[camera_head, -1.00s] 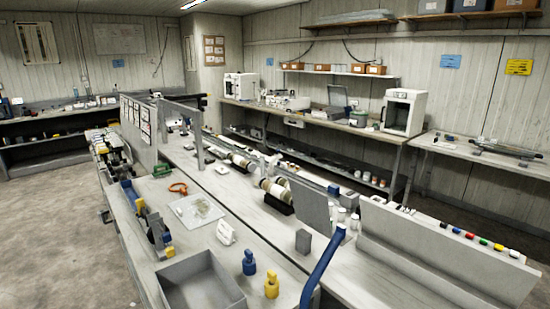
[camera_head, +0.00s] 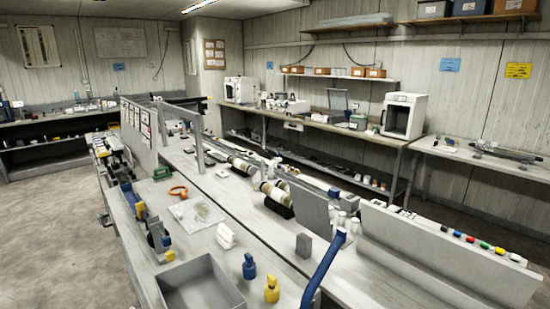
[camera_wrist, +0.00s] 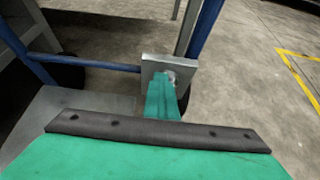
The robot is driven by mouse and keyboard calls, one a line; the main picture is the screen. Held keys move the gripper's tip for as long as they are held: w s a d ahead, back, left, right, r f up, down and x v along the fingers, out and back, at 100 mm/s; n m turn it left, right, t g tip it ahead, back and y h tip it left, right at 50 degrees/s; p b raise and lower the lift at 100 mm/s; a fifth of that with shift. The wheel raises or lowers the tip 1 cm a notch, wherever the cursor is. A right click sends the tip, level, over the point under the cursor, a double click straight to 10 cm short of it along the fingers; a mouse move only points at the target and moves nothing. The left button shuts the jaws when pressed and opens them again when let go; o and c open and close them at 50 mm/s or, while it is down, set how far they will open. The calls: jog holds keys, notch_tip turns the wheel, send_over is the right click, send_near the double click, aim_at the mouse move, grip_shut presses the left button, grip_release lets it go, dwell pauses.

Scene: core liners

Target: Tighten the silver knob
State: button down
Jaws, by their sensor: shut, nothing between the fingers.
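In the wrist view, a small round silver knob (camera_wrist: 171,77) shows on a square grey metal plate (camera_wrist: 150,67) on a blue frame. The narrow green fingers of my gripper (camera_wrist: 162,92) are shut, with nothing between them. Their tips lie just in front of the plate, overlapping the lower left side of the knob in the picture. I cannot tell whether they touch it. The wide green body of my gripper fills the bottom of the wrist view, behind a dark strip. I cannot make out the knob or my gripper in the head view.
In the wrist view, a blue bar (camera_wrist: 95,63) runs left from the plate, and bare floor (camera_wrist: 245,80) lies to the right. In the head view, a long bench holds a grey tray (camera_head: 163,296), a blue bottle (camera_head: 249,267) and a yellow bottle (camera_head: 271,291).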

jog(key=shift+s+d, duration=0.5)
jog(key=shift+s, duration=0.2)
jog(key=shift+s+d+f, duration=0.1)
jog(key=shift+s+d, duration=0.3)
dwell(0.6)
dwell(0.4)
jog(key=s+a, duration=0.4)
jog(key=shift+a+r, duration=0.25)
jog(key=shift+r, duration=0.15)
dwell(0.4)
